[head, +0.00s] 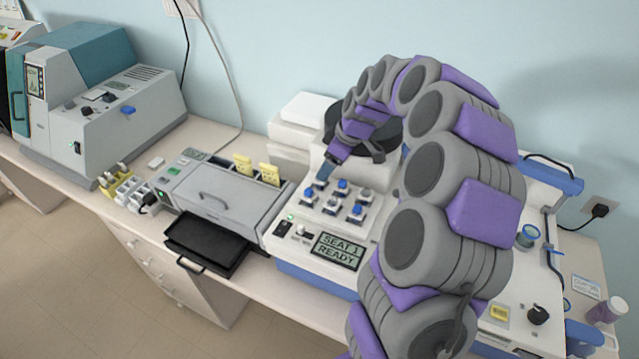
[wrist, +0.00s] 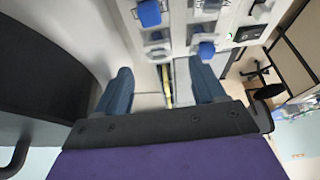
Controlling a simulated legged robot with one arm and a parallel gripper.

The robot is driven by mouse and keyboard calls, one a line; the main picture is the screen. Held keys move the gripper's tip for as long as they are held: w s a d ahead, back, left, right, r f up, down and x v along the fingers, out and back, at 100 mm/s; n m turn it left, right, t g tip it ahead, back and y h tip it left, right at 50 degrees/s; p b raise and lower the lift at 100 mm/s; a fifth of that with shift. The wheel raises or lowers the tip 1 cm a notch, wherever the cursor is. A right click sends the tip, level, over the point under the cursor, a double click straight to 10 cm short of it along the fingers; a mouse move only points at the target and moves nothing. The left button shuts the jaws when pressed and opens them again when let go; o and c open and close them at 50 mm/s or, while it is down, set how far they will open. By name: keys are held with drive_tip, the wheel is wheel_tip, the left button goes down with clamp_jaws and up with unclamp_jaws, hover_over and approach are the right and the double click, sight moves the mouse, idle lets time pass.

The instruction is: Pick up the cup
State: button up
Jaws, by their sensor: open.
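My gripper (head: 325,171) is open and empty, at the end of my arm, above the back of a white machine (head: 283,246) with a panel reading "SEAT 1 READY". The wrist view shows its two blue fingers spread apart (wrist: 163,82), with nothing between them. Several small blue-topped pieces, one of them (head: 342,184), stand in clear holders on the machine just in front of the gripper; they also show beyond the fingers in the wrist view (wrist: 149,13). A round blue-rimmed container (head: 529,236) stands on the right. I cannot tell which piece is the cup.
A grey unit with a handle (head: 212,194) and a black tray (head: 206,245) is left of the machine. A larger grey and teal device (head: 105,95) stands at the far left. A purplish jar (head: 607,309) is at the right edge. My arm hides part of the bench.

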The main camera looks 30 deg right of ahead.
sight(320, 184)
drive_tip(key=shift+w+f, duration=0.15)
drive_tip(key=shift+f, duration=0.35)
drive_tip(key=x, duration=0.5)
drive_tip(key=shift+w+a, duration=0.1)
drive_tip(key=shift+w, duration=0.15)
drive_tip(key=c, duration=1.1)
drive_tip(key=shift+c, duration=0.2)
drive_tip(key=shift+r, duration=0.1)
